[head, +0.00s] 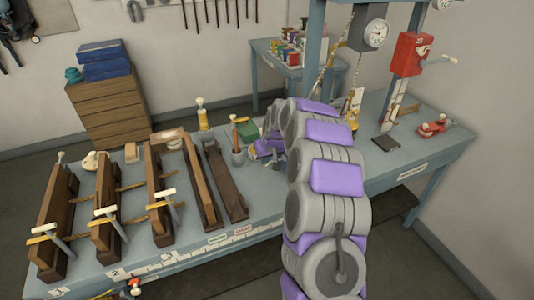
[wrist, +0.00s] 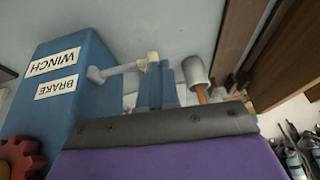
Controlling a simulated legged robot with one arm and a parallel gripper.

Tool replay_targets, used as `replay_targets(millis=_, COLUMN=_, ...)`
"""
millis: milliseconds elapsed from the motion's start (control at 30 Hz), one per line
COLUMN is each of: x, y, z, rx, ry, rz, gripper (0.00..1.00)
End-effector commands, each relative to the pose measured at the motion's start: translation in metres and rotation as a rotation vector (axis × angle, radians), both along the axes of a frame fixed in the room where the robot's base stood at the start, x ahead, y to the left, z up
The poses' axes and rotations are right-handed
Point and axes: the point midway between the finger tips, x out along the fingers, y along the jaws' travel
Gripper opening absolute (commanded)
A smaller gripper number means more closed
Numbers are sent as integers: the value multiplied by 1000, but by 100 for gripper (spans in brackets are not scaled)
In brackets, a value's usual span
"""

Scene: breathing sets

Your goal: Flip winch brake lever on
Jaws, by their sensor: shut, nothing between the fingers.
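The winch brake is a blue box (wrist: 68,95) in the left of the wrist view, with upside-down WINCH and BRAKE labels. Its grey lever (wrist: 115,70) sticks out from the box's side to a cream knob (wrist: 152,58). My gripper (wrist: 155,128) shows as a dark grey edge with purple behind it, low in the wrist view. It is shut and empty, just below the lever in that picture, and contact cannot be told. In the head view my gripper (head: 266,149) is low over the bench, partly behind my arm. I cannot make out the brake box there.
Wooden frames (head: 160,195) fill the bench's left. A red wheel (wrist: 20,158) is close to the brake box. A red lever box (head: 408,53) hangs right.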

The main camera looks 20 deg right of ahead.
Motion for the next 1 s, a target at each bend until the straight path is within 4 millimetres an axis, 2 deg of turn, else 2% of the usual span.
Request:
replay_targets(millis=400, x=0, y=1, z=-1, rx=1, ry=2, rz=1, gripper=0)
replay_targets(millis=1000, x=-1, y=1, z=20, rx=1, ry=1, rz=0, gripper=0)
